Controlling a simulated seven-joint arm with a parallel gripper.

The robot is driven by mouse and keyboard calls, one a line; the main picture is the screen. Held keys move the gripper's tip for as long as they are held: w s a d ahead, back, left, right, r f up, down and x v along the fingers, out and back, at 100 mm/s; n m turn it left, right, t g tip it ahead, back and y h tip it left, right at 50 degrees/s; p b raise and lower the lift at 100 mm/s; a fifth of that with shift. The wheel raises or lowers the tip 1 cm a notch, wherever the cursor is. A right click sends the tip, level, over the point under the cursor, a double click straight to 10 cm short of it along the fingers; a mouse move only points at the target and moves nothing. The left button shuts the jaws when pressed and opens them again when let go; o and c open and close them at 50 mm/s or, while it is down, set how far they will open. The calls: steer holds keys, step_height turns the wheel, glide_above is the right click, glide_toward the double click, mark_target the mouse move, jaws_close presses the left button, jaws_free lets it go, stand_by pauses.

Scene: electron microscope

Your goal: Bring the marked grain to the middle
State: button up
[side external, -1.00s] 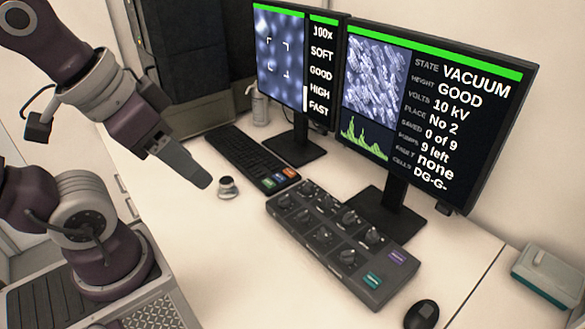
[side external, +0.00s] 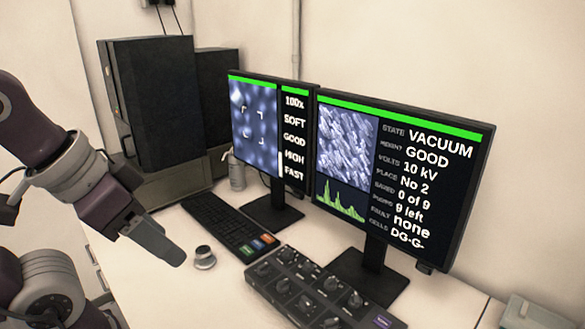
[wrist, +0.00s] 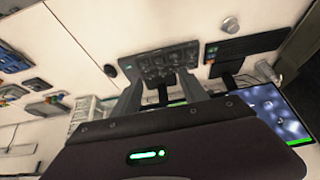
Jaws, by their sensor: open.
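The left monitor (side external: 268,130) shows a blurry bluish picture with pale spots and corner marks framing its middle. Its text reads 100x, SOFT, GOOD, HIGH, FAST. I cannot make out which spot is the marked grain. A small round silver knob (side external: 204,258) stands on the desk; it also shows in the wrist view (wrist: 229,24). My gripper (side external: 176,256) is above the desk, just left of the knob in the side view and apart from the knob in the wrist view. Its fingers (wrist: 163,86) are spread and empty.
A knob panel (side external: 300,290) lies in front of the monitors. A keyboard (side external: 215,222) with coloured keys lies behind the round knob. The right monitor (side external: 400,170) reads VACUUM, 10 kV, No 2, 0 of 9 saved. A bottle (side external: 237,172) stands behind.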

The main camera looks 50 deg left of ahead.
steer(key=n+g, duration=0.6)
steer(key=n, duration=1.2)
glide_above(283, 282)
step_height(283, 282, down, 24)
steer(key=shift+f, duration=0.2)
step_height(283, 282, down, 7)
steer(key=shift+a+r, duration=0.1)
steer(key=shift+f, duration=0.3)
